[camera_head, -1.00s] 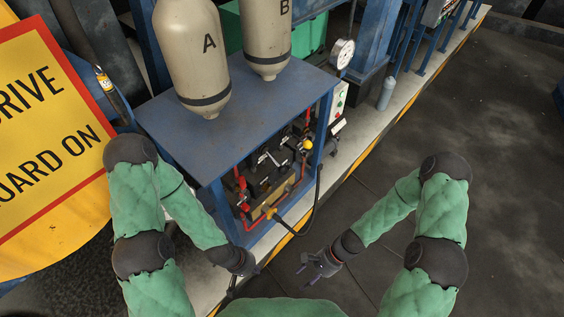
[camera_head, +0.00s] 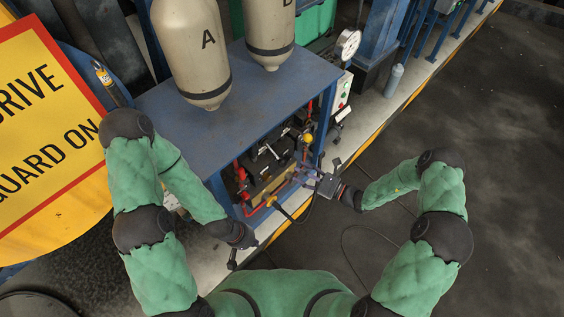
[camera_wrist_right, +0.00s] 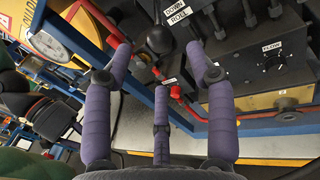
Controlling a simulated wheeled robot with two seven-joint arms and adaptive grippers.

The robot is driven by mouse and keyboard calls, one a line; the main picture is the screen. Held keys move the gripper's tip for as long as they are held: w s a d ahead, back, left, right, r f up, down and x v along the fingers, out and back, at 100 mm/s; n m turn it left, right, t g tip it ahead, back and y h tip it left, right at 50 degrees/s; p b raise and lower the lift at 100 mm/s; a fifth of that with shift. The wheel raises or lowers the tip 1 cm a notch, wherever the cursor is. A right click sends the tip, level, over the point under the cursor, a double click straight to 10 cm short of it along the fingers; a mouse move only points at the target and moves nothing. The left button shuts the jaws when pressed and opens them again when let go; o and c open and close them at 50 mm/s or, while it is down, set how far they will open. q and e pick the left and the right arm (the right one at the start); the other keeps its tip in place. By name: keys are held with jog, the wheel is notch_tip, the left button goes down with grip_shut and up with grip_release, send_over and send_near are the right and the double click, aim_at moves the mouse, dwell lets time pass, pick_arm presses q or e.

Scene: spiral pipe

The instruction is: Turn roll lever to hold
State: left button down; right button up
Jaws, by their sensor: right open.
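The lever panel (camera_head: 268,160) sits under the blue table, with several levers, red pipes and a yellow knob (camera_head: 307,139). In the right wrist view, a black ball knob (camera_wrist_right: 160,40) shows beside a white label (camera_wrist_right: 174,12) that seems to read DOWN and ROLL. My right gripper (camera_head: 309,176) is at the panel's front right side. In the wrist view its purple fingers (camera_wrist_right: 158,62) are spread and empty, with the black knob beyond and between the upper two; contact cannot be told. My left gripper (camera_head: 234,258) hangs low at the panel's left front; its fingers are unclear.
The blue table (camera_head: 245,95) carries two tanks, A (camera_head: 192,50) and B (camera_head: 268,35). A gauge (camera_head: 348,42) and button box (camera_head: 342,92) stand at its right. A yellow guard sign (camera_head: 45,130) fills the left.

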aim_at(282, 163)
jog(key=b+x, duration=0.1)
jog(key=x, duration=0.7)
jog(key=shift+a, duration=0.2)
jog(key=shift+c, duration=0.3)
